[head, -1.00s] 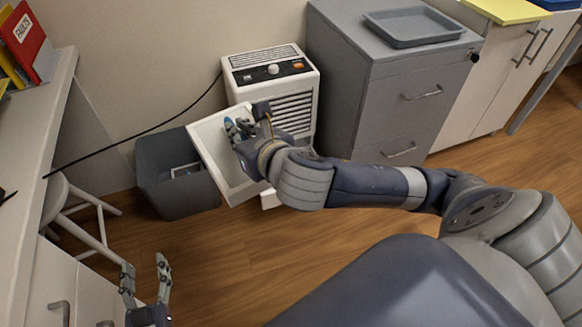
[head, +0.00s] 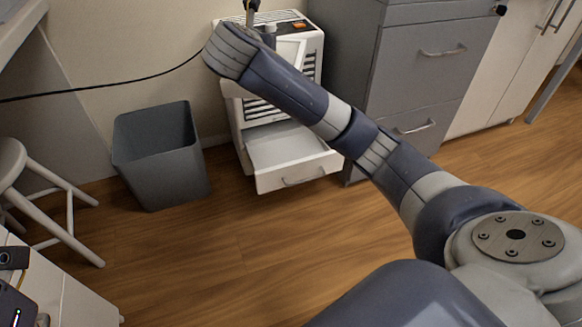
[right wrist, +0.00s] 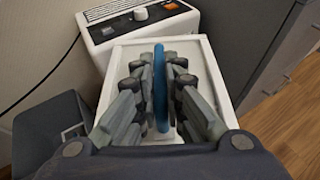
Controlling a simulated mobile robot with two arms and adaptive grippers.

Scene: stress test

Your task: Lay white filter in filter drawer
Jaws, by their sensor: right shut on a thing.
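The white filter, a rectangular rimmed panel (right wrist: 207,62), fills the middle of the right wrist view. My right gripper (right wrist: 160,65) is shut on its upright blue grip (right wrist: 160,92). In the head view my right wrist and forearm hide the gripper and most of the filter; a white part (head: 291,52) shows beside the arm, in front of the white appliance's upper front. The filter drawer (head: 290,181) is pulled out low on the appliance, its inside visible and empty. The filter is above the drawer and apart from it. My left gripper is not in view.
The white appliance (head: 311,68) stands against the wall, with a grey cabinet (head: 415,85) close on its right. A grey bin (head: 160,160) stands left of the drawer. A stool (head: 50,215) is at left. The wooden floor in front is clear.

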